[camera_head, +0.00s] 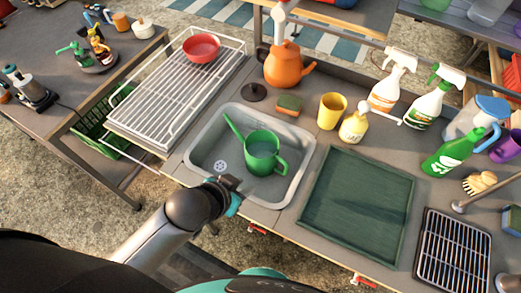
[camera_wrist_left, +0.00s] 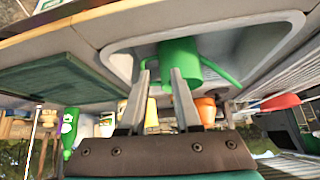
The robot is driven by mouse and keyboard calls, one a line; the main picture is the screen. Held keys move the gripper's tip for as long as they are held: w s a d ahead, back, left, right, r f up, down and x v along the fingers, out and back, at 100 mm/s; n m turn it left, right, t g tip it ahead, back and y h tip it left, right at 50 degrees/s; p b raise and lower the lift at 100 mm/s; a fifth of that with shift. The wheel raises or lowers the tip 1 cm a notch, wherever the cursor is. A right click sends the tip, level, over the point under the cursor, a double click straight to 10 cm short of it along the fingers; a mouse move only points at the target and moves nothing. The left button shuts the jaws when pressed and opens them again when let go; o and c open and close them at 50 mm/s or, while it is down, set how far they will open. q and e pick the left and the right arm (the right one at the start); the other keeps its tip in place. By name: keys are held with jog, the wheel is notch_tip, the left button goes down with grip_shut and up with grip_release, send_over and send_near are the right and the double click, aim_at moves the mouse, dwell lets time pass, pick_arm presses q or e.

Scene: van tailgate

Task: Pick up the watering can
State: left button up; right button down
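The green watering can (camera_head: 262,155) stands in the grey sink basin (camera_head: 203,138), its spout pointing up and to the left and its handle on the right. My left gripper (camera_head: 232,193) is at the sink's front rim, in front of the can. In the left wrist view the gripper (camera_wrist_left: 160,76) is open, its two fingers spread with the can (camera_wrist_left: 180,60) ahead, close to the fingertips. Whether they touch it I cannot tell. Nothing is held. My right gripper is not in view.
An orange kettle (camera_head: 287,66), sponge (camera_head: 289,104) and yellow cup (camera_head: 331,111) stand behind the sink. A dish rack (camera_head: 150,113) with a red bowl (camera_head: 201,48) is to the left. A green mat (camera_head: 358,208) lies to the right, with several bottles behind it.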

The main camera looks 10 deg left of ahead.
pick_arm(q)
jog(key=shift+w+d+r+m+t+h, duration=0.15)
jog(key=shift+d+r+m+h, duration=0.2)
jog(key=shift+d, duration=0.25)
jog(key=shift+w+d+r+m+t+h, duration=0.15)
jog(key=shift+d+r+m+h, duration=0.15)
jog(key=shift+d, duration=0.25)
jog(key=shift+d+h, duration=0.25)
jog(key=b, duration=0.2)
send_near(285, 172)
notch_tip(285, 172, down, 3)
jog(key=w, duration=0.2)
jog(key=shift+d+r+b+x, duration=0.1)
jog(key=shift+d+b+x, duration=0.15)
jog(key=shift+x, duration=0.7)
jog(key=shift+d+r+b+x, duration=0.1)
jog(key=shift+b+x, duration=0.2)
jog(key=shift+x, duration=0.6)
jog(key=shift+d+r+b+x, duration=0.1)
jog(key=shift+d+b+x, duration=0.15)
jog(key=shift+x, duration=0.7)
jog(key=shift+s, duration=0.1)
jog(key=shift+a, duration=0.1)
grip_shut()
jog(key=shift+s, duration=0.1)
